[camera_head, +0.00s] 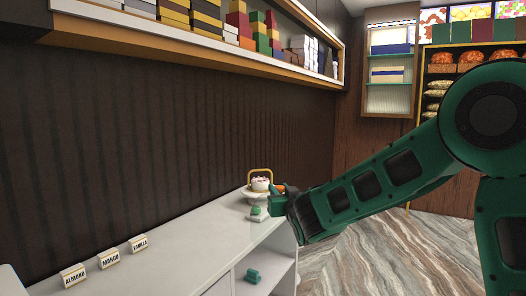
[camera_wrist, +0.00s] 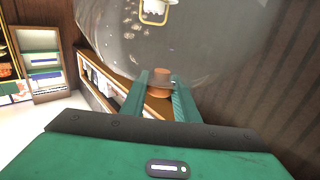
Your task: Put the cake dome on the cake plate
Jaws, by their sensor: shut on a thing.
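My gripper (camera_wrist: 160,92) is shut on the brownish-orange knob (camera_wrist: 161,76) of the clear cake dome (camera_wrist: 190,45), which fills the top of the wrist view. In the head view my gripper (camera_head: 279,192) is at the far end of the white counter, just right of the white cake plate (camera_head: 255,198). A pale cake stands on the plate, with a yellow arched frame (camera_head: 261,170) at it. The cake and frame also show through the dome in the wrist view. The dome's outline is hard to make out in the head view, so I cannot tell whether it touches the plate.
Name blocks for almond (camera_head: 74,275), mango (camera_head: 109,259) and vanilla (camera_head: 138,243) stand on the near counter (camera_head: 190,246). A small green-and-white item (camera_head: 259,213) lies before the plate. A green object (camera_head: 253,276) sits on the lower shelf. A shelf of boxes (camera_head: 200,38) hangs above.

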